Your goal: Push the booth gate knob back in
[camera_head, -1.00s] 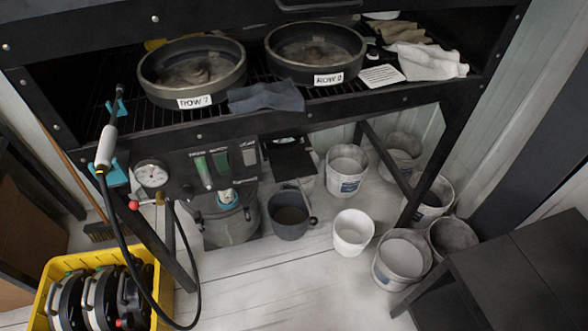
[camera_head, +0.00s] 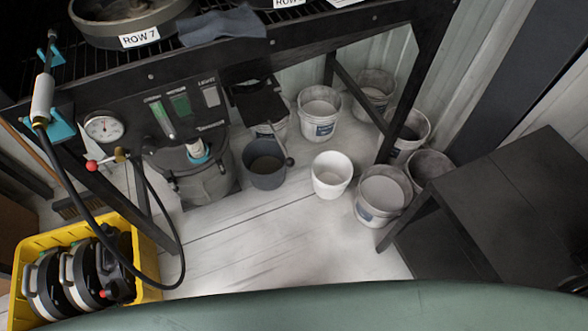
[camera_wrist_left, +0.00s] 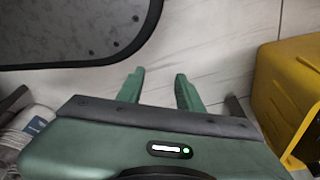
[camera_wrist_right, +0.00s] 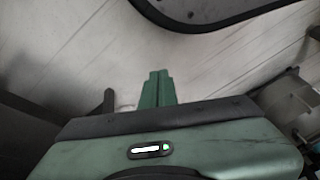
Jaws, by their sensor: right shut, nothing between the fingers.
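No knob is labelled as the gate knob in these views. In the head view a dark round knob (camera_head: 289,161) ends a thin rod beside the dark grey bucket (camera_head: 265,168), below a black chute (camera_head: 258,104) under the booth. A red ball knob (camera_head: 91,165) sits by the brass fitting under the pressure gauge. How far either is pushed in I cannot tell. My left gripper (camera_wrist_left: 160,82) is open and empty in its wrist view, over the floor. My right gripper (camera_wrist_right: 159,74) is shut and empty, over the floor. Neither gripper shows in the head view.
The control panel (camera_head: 135,119) hangs under the booth edge. A black hose (camera_head: 88,220) loops above the yellow crate (camera_head: 152,292) at lower left. A white bucket (camera_head: 331,175) and several others stand under the booth. A black table (camera_head: 500,195) is at right. The middle floor is clear.

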